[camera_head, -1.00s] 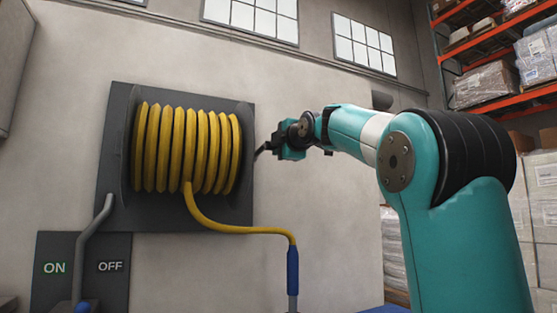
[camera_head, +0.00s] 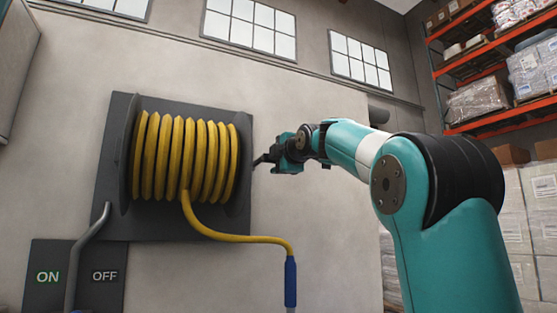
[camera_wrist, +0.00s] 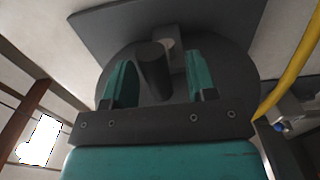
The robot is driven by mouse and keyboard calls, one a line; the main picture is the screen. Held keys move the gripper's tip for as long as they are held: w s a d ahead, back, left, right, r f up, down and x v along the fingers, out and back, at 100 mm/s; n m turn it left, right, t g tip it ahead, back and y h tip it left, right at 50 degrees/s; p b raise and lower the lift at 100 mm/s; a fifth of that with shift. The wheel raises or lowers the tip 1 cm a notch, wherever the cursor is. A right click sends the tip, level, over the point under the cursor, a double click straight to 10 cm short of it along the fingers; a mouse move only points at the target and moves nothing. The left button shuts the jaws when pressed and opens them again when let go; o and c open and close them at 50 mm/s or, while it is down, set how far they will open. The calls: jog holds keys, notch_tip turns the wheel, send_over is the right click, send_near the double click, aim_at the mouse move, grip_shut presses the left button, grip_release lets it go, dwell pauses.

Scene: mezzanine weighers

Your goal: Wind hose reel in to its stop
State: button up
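The hose reel (camera_head: 126,160) is a dark drum on a dark wall plate, wound with several turns of yellow hose (camera_head: 190,155). The hose hangs from the drum's underside, bends right and ends in a blue sleeve (camera_head: 290,282). My gripper (camera_head: 268,159) is at the reel's right side. In the wrist view a dark round crank handle (camera_wrist: 154,72) stands between the two teal fingers of my gripper (camera_wrist: 162,80), with gaps visible on both sides. The reel's round end face (camera_wrist: 225,75) is behind it. The fingers look open around the handle, not closed on it.
A panel marked ON and OFF (camera_head: 105,292) is at lower left, with a grey pipe or lever (camera_head: 78,255) in front of it. Shelving with wrapped pallets (camera_head: 487,100) stands at right. The wall between reel and shelving is bare.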

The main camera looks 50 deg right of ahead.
jog(key=b+v, duration=0.4)
jog(key=v, duration=1.3)
jog(key=shift+s, duration=0.15)
jog(key=shift+a+r, duration=0.1)
jog(key=shift+a, duration=0.05)
